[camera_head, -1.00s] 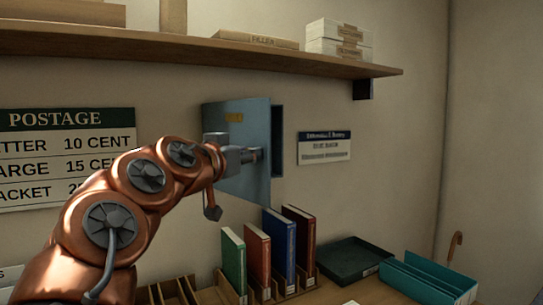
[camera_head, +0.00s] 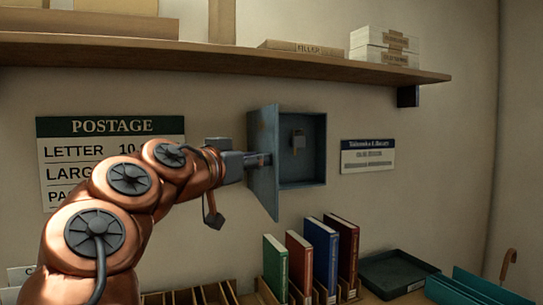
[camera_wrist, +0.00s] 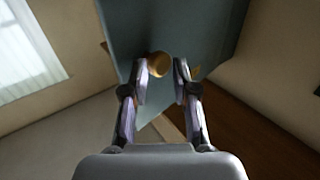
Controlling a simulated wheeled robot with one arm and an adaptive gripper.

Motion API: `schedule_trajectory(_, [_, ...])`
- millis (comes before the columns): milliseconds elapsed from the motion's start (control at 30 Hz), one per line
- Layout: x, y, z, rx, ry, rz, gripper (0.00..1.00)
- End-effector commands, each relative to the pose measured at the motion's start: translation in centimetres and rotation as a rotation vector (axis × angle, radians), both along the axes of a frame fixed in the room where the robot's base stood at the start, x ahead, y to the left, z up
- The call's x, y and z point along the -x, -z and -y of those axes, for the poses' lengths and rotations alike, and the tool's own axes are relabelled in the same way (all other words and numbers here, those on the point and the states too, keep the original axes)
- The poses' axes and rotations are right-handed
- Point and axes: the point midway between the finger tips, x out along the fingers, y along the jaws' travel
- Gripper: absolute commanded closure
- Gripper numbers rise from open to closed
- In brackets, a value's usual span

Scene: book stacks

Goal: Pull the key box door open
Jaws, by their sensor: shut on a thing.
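The blue-grey key box (camera_head: 318,150) is on the wall in the head view. Its door (camera_head: 264,190) stands wide open, swung out at the left and seen almost edge-on. My gripper (camera_head: 262,160) is at the outer face of the door. In the wrist view my gripper (camera_wrist: 163,76) has its two fingers about a round brassy knob (camera_wrist: 159,64) on the door (camera_wrist: 190,35), shut on it. The exact finger contact is hard to see.
A wooden shelf (camera_head: 200,57) with boxes runs above the key box. Below stand several upright books (camera_head: 325,250), a dark tray (camera_head: 395,272) and a teal binder (camera_head: 475,290). A postage sign (camera_head: 110,126) is on the wall behind my arm.

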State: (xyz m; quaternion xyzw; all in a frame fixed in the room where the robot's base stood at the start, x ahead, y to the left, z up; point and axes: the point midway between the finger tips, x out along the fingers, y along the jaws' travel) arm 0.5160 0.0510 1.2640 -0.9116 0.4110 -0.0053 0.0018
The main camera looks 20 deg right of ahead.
Motion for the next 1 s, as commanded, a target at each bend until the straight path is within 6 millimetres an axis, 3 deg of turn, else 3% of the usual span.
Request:
schedule_trajectory(100, [-1.0, -0.2, -0.8, 0.011, -0.023, 0.003, 1.0])
schedule_trajectory(467, [-2.4, 0.8, -0.7, 0.006, -0.021, -0.011, 1.0])
schedule_trajectory(500, [-2.5, 1.0, -0.6, 0.006, -0.021, -0.012, 0.7])
schedule_trajectory(667, [-2.6, 1.3, -0.5, 0.001, -0.016, -0.017, 0.53])
schedule_trajectory(867, [-0.8, 0.4, -0.4, -0.001, -0.011, -0.003, 0.31])
schedule_trajectory(900, [-0.3, 0.2, -0.4, -0.001, -0.009, -0.001, 0.31])
schedule_trajectory(1000, [0.5, -0.3, -0.3, -0.001, -0.007, 0.004, 0.49])
